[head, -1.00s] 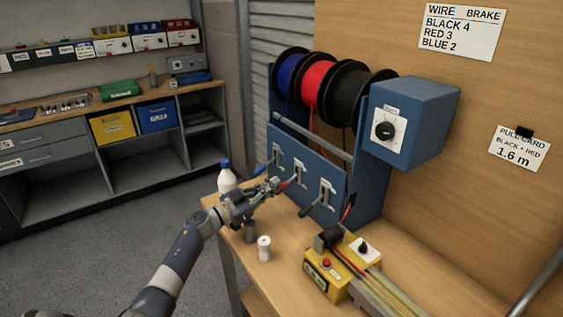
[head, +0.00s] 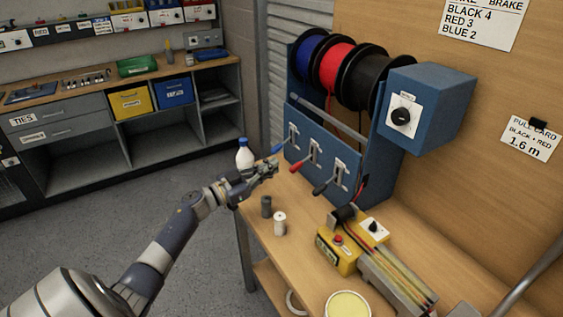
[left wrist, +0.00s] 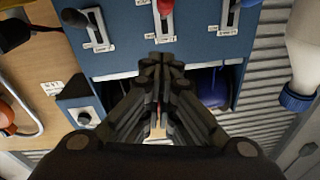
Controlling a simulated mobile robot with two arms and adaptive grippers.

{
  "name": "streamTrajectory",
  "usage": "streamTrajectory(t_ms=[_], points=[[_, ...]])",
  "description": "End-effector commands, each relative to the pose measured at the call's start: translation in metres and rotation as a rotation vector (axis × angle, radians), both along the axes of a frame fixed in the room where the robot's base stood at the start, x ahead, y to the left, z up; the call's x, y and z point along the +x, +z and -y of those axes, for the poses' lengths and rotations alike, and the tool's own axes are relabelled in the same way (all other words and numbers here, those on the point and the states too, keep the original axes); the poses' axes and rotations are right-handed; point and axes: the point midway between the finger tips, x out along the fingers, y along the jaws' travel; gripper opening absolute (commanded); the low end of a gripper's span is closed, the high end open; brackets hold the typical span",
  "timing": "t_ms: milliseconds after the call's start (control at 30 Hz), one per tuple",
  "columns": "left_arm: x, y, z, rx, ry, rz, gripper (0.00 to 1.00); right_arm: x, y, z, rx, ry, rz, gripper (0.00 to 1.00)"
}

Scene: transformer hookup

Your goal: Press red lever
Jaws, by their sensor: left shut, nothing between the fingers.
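The red lever (head: 297,167) is the middle of three levers on the blue panel. Its handle sticks out and down from its slot, much like its neighbours. It also shows at the top of the left wrist view (left wrist: 165,7). My left gripper (head: 273,166) is shut and empty, just left of the red handle in the head view, with a small gap. In the left wrist view its fingertips (left wrist: 162,63) point at the panel below the red handle, apart from it. My right gripper is not in view.
The blue lever (head: 278,148) and black lever (head: 320,188) flank the red one. A white bottle (head: 244,157) stands behind my left gripper. A grey cylinder (head: 266,206), a white one (head: 279,223) and a yellow box (head: 338,250) are on the bench.

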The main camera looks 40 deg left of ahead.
Motion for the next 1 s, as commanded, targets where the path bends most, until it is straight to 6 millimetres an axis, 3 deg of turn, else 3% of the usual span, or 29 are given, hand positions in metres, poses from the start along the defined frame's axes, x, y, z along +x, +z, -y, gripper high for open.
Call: streamTrajectory(t_ms=[100, 333, 1000], points=[[-0.021, -0.007, -0.007, 0.002, 0.000, -0.003, 0.00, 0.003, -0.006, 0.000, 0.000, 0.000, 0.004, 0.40], [-0.043, -0.009, -0.016, 0.001, 0.000, 0.001, 0.00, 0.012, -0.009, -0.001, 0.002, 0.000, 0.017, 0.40], [-0.047, -0.009, -0.017, 0.000, 0.001, 0.002, 0.00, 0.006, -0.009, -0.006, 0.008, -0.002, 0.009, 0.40]])
